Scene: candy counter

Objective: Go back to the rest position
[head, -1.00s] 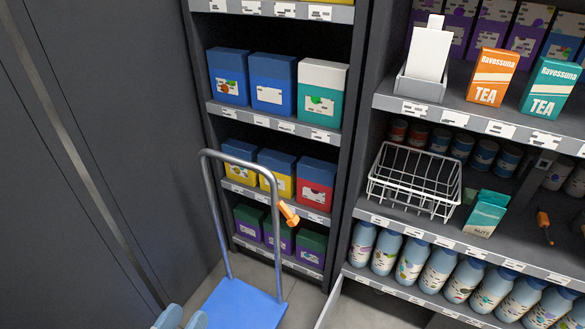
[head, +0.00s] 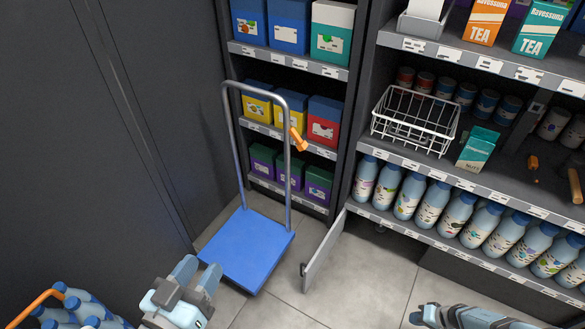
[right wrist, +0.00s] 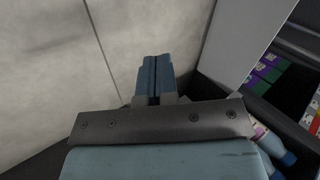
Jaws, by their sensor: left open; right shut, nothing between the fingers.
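My left gripper (head: 196,277) is at the bottom of the head view, open and empty, in front of the blue platform of the cart. My right gripper (head: 425,315) is at the lower right of the head view, over the floor in front of the bottle shelf. In the right wrist view its fingers (right wrist: 155,62) are pressed together with nothing between them. The fingers point toward bare pale floor.
A blue platform cart (head: 245,248) stands by the dark wall. An open grey door panel (head: 325,251) juts out below the shelves. Blue-capped bottles (head: 75,305) sit at lower left. A wire basket (head: 415,118) and a teal carton (head: 478,147) are on the shelf. Tiled floor (head: 365,280) is clear.

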